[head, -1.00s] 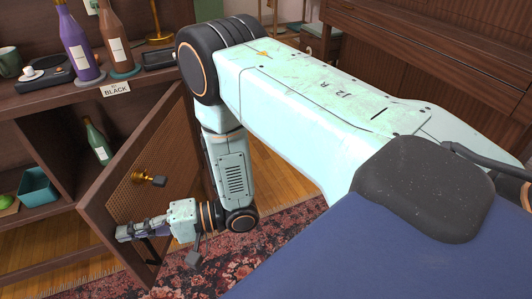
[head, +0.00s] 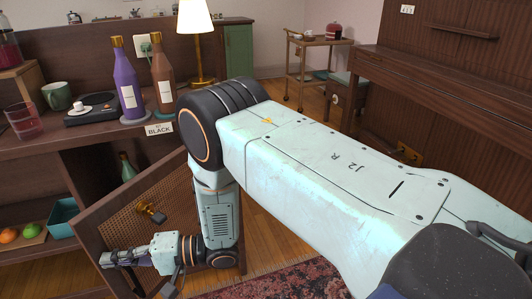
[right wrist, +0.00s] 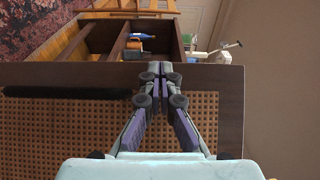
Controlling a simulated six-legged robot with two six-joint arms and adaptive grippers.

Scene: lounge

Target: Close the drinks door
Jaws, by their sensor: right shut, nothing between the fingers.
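The drinks door (head: 92,222) is a brown wooden frame with a woven cane panel and a brass knob (head: 152,212). It stands ajar, at an angle to the cabinet (head: 50,160). In the head view my right gripper (head: 104,259) is shut and empty, low at the door's free-edge side. In the right wrist view the door (right wrist: 60,75) spans the picture, and the closed fingertips (right wrist: 160,69) overlap its frame near the edge. Contact cannot be told for certain. Inside the cabinet stand a green bottle (head: 127,166) and a teal box (head: 63,217). My left gripper is not in view.
On the cabinet top are a purple bottle (head: 129,85), a brown bottle (head: 162,80), a lit lamp (head: 196,40), a green mug (head: 56,95) and a red-liquid glass (head: 22,120). Wooden floor and a patterned rug (head: 290,278) lie right of the door.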

